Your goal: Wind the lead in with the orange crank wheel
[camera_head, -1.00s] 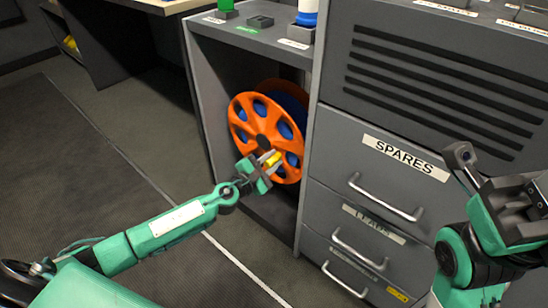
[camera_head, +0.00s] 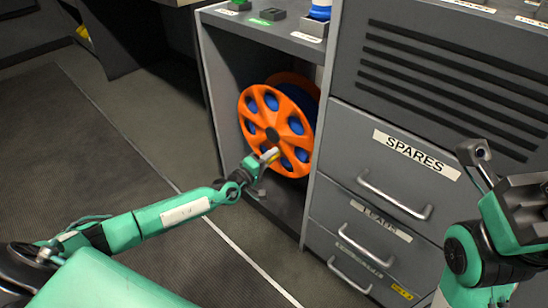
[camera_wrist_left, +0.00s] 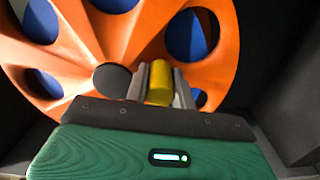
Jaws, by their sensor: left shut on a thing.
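The orange crank wheel (camera_head: 247,125) stands in the open bay of the grey cabinet. Its spokes leave holes, and blue shows through them. It has a yellow crank knob (camera_wrist_left: 159,83) near the lower part of its face. My left gripper (camera_head: 268,156) is shut on this knob, below the wheel's dark hub (camera_head: 272,134). In the left wrist view its two grey fingers (camera_wrist_left: 160,84) lie either side of the knob. My right gripper (camera_head: 510,170) is open and empty at the right, in front of the drawers. The lead itself cannot be made out.
The bay's side walls stand close around the wheel. To the right are drawers with bar handles (camera_head: 394,196), under a SPARES label (camera_head: 416,155) and a slotted vent panel (camera_head: 450,85). Small labelled controls (camera_head: 271,14) sit on the cabinet top. The floor (camera_head: 100,150) at left is clear.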

